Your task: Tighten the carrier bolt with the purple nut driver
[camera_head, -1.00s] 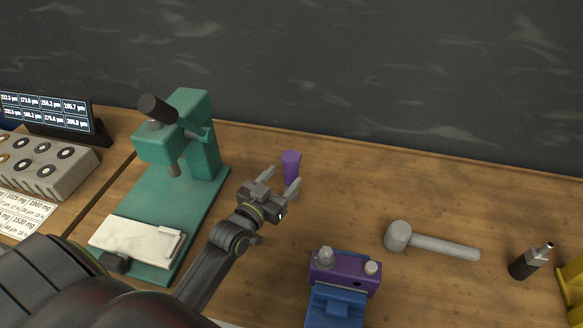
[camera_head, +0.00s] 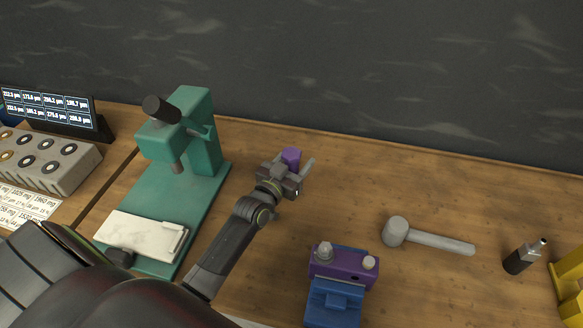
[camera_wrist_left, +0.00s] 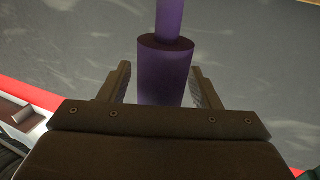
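The purple nut driver (camera_head: 291,157) stands upright on the bench, right of the green stand. My left gripper (camera_head: 289,168) is open around it, one finger on each side. In the left wrist view the driver (camera_wrist_left: 161,70) is between the two fingers, with a small gap on both sides. A purple carrier block (camera_head: 345,266) sits on a blue vise or fixture (camera_head: 335,303) at the front. Two grey bolt heads show on its top, a larger left one (camera_head: 324,251) and a smaller right one (camera_head: 369,262). My right gripper is not in view.
A green microscope-like stand (camera_head: 210,190) is left of my left arm, with a white block on its base. The bench behind the mallet is clear.

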